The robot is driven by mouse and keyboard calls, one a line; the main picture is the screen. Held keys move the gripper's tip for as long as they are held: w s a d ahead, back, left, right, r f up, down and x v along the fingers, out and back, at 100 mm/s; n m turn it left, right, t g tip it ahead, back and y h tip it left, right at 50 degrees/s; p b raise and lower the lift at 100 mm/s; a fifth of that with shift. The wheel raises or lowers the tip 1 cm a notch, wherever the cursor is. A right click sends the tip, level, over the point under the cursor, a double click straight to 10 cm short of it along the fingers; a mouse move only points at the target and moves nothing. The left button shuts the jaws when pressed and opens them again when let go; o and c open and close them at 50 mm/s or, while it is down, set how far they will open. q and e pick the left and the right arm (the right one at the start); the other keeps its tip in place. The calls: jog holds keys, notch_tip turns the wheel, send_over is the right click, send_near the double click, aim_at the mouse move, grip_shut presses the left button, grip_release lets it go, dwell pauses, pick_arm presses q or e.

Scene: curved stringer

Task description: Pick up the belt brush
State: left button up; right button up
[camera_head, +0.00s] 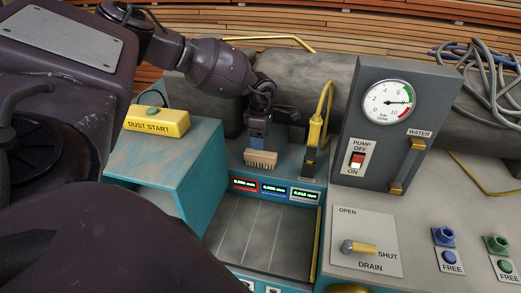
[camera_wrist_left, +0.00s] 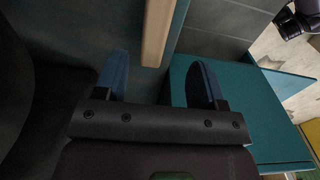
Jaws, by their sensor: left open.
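The belt brush (camera_head: 260,158) has a light wooden block with pale bristles, and it sits at the back of the teal machine, above the small displays. My left gripper (camera_head: 258,136) is just behind and above it in the head view. In the left wrist view, the two blue fingers of my left gripper (camera_wrist_left: 160,82) are spread apart with nothing between them. A tan wooden bar (camera_wrist_left: 157,35), seemingly part of the brush, lies beyond the fingertips, between their lines. I cannot tell whether a finger touches it. My right gripper is not in view.
A yellow DUST START box (camera_head: 157,121) stands on the teal housing at left. A yellow hooked handle (camera_head: 319,115) rises close to the right of the brush. The grey gauge panel (camera_head: 388,120) stands farther right. The grey belt bed (camera_head: 262,235) in front is clear.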

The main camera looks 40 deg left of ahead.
aim_at(260, 152)
pick_arm(q)
jog(key=shift+w+a+f+p, duration=0.15)
jog(key=shift+f+p, duration=0.2)
jog(key=shift+f, duration=1.6)
jog(key=shift+w+a+f+p, duration=0.1)
jog(key=shift+f+p, duration=0.2)
jog(key=shift+f, duration=1.6)
jog(key=c, duration=1)
jog(key=shift+c, duration=0.2)
jog(key=shift+r, duration=0.15)
notch_tip(260, 152, up, 20)
jog(key=b, duration=0.2)
